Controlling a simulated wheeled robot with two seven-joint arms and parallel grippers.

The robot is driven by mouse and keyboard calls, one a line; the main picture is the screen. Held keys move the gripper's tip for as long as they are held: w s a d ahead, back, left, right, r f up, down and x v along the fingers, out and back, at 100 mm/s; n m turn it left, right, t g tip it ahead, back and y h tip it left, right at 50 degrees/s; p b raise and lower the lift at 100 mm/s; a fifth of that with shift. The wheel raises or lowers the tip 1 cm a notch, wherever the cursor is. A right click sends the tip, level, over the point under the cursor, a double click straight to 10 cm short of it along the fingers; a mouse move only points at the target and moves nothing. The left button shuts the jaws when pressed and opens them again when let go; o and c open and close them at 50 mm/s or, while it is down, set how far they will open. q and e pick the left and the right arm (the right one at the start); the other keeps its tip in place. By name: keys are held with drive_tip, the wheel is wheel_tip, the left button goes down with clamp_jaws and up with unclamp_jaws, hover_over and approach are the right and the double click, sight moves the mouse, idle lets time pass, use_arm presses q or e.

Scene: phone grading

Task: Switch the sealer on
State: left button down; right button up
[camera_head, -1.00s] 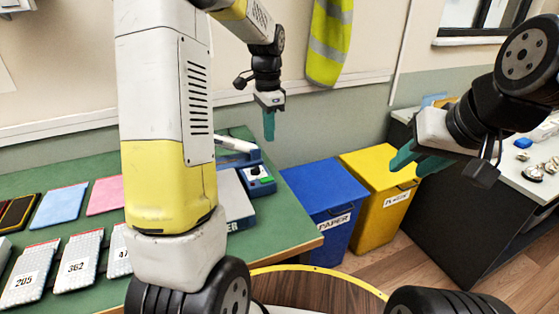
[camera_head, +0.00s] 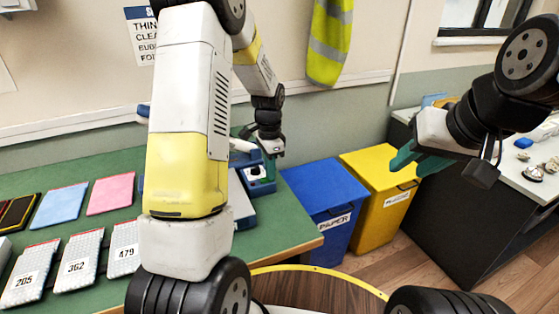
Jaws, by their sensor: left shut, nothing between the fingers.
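The blue sealer (camera_head: 262,187) stands at the back right corner of the green table, partly hidden behind my left arm. Its dark control face shows at its right end, but I cannot make out the switch now. My left gripper (camera_head: 269,168) points down at that end of the sealer, shut and empty. Its fingertips are very close to the control face; I cannot tell whether they touch it.
On the green table (camera_head: 93,218) lie padded pouches (camera_head: 76,262) with numbers, a blue pad (camera_head: 60,205) and a pink pad (camera_head: 111,193). A blue paper bin (camera_head: 322,195) and a yellow bin (camera_head: 378,205) stand right of the table. A white-topped counter (camera_head: 528,185) is further right.

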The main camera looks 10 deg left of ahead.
sight(266, 180)
use_arm(q)
drive_tip(key=shift+f, duration=0.3)
idle(0.4)
drive_tip(key=shift+s+a+r, duration=0.2)
drive_tip(key=shift+s+a, duration=0.25)
drive_tip(key=shift+a, duration=0.2)
drive_tip(key=shift+r, duration=0.1)
drive_tip(key=shift+r, duration=0.2)
wheel_tip(266, 180, up, 13)
drive_tip(key=shift+r, duration=0.2)
